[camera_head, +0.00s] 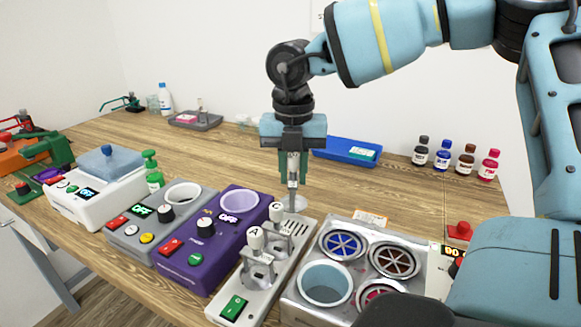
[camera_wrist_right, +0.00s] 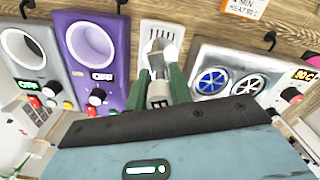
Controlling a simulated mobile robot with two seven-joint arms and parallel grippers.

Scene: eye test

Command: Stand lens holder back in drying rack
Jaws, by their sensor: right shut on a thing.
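My right gripper (camera_head: 292,178) points down with its green fingers shut on a lens holder. The lens holder (camera_head: 294,203) hangs roughly upright, its grey labelled handle between the fingers and a pale round end below. It also shows in the right wrist view (camera_wrist_right: 158,90). A pale grey unit with a green switch, which looks like the drying rack (camera_head: 226,321), lies below and in front. Two lens holders stand in it, one marked A (camera_head: 256,238), the other (camera_head: 277,213) behind. The held one is near the rack's slotted far end; I cannot tell if they touch. My left gripper is not in view.
A purple device (camera_head: 194,277) with a round well stands left of the rack. A metal unit with fan-like round openings (camera_head: 332,219) stands close on its right. A blue tray (camera_head: 335,152) and several small bottles (camera_head: 442,157) stand behind. The wood between is mostly clear.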

